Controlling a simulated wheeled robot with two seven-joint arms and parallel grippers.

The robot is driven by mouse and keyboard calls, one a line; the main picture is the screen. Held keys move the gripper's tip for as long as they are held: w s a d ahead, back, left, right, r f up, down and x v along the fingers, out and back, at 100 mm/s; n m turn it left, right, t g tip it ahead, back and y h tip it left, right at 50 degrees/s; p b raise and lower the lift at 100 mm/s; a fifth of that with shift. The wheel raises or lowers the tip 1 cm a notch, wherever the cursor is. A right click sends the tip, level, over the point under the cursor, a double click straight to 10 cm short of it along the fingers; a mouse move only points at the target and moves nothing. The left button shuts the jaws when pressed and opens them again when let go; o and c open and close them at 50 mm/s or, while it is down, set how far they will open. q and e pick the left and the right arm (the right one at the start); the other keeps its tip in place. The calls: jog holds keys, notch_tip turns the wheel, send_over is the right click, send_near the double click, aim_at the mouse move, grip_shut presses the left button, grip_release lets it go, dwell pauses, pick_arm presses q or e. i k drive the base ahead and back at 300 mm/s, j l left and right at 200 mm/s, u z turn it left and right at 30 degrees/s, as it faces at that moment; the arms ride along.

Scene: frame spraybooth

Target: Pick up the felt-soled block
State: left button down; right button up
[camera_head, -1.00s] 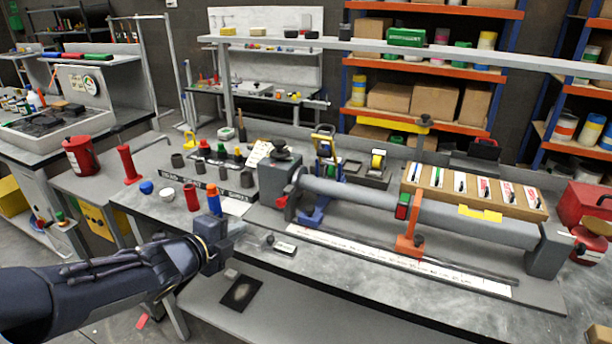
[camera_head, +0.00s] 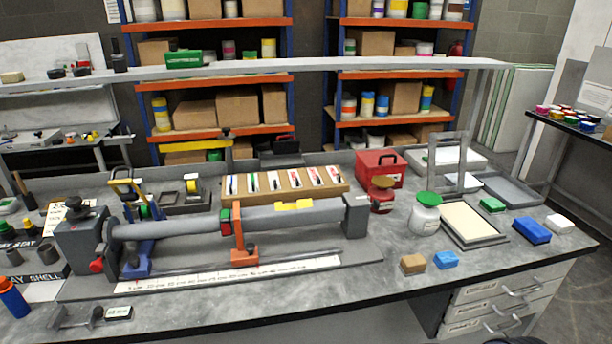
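No sole is clear enough to show which block is felt-soled. A tan block (camera_head: 413,263) and a small blue block (camera_head: 446,259) sit side by side near the bench's front edge. A larger blue block (camera_head: 532,230), a white block (camera_head: 560,223) and a green block (camera_head: 492,204) lie at the right end. A small dark block with a pale top (camera_head: 118,313) lies at the front left. Neither gripper is in view.
A long grey tube fixture (camera_head: 280,219) fills the bench's left and middle. A lidded jar (camera_head: 425,217), cream-padded tray (camera_head: 468,223) and red box (camera_head: 380,167) stand right of it. An overhead shelf (camera_head: 330,66) crosses above. The front strip between the dark and tan blocks is clear.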

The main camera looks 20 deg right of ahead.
aim_at(415, 265)
jog(key=z, duration=1.35)
jog(key=i+u, duration=0.2)
jog(key=u, duration=0.15)
jog(key=i+l+u, duration=0.1)
jog(key=i+u, duration=0.25)
jog(key=i+l+u, duration=0.1)
jog(key=u, duration=0.3)
